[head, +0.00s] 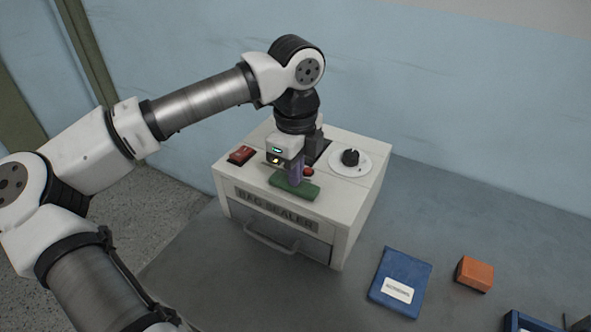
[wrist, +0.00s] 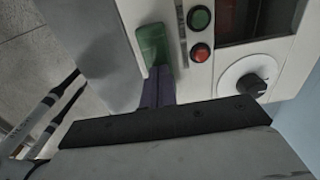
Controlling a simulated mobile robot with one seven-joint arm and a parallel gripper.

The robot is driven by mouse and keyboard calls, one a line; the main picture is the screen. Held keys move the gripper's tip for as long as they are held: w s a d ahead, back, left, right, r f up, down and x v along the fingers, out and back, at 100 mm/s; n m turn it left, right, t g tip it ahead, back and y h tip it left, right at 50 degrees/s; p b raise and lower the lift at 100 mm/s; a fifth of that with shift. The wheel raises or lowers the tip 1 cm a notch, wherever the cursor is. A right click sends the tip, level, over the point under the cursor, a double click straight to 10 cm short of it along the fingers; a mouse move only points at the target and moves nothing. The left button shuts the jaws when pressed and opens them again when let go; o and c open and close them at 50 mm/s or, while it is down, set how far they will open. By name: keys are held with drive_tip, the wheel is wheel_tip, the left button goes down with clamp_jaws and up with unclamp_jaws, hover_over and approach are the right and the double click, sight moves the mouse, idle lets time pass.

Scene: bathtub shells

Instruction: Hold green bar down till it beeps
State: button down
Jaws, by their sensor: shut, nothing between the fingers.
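The green bar (head: 294,187) sits on the front of the top of a white box labelled BAG SEALER (head: 355,197). My gripper (head: 296,178) is shut and empty, pointing down, with its purple fingertips at the bar's back edge. In the wrist view the green bar (wrist: 152,46) lies just beyond the shut fingers (wrist: 158,86), which overlap its near end. I cannot tell whether they touch it or press it.
On the sealer are a red switch (head: 241,155), a black knob (head: 350,157), a green button (wrist: 200,18) and a red button (wrist: 200,52). A drawer handle (head: 275,246) sticks out in front. A blue pouch (head: 402,278) and an orange block (head: 474,274) lie to the right.

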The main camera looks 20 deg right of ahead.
drive_tip(key=shift+s+f+b, duration=0.1)
drive_tip(key=shift+f+b, duration=0.7)
drive_tip(key=shift+s+a, duration=0.1)
drive_tip(key=shift+s, duration=0.05)
drive_tip(key=shift+s+f, duration=0.1)
drive_tip(key=shift+f, duration=0.05)
idle(0.9)
idle(0.4)
drive_tip(key=shift+r, duration=0.45)
wheel_tip(320, 180, up, 14)
drive_tip(key=shift+w+r+p, duration=0.2)
drive_tip(key=shift+w+p, duration=0.1)
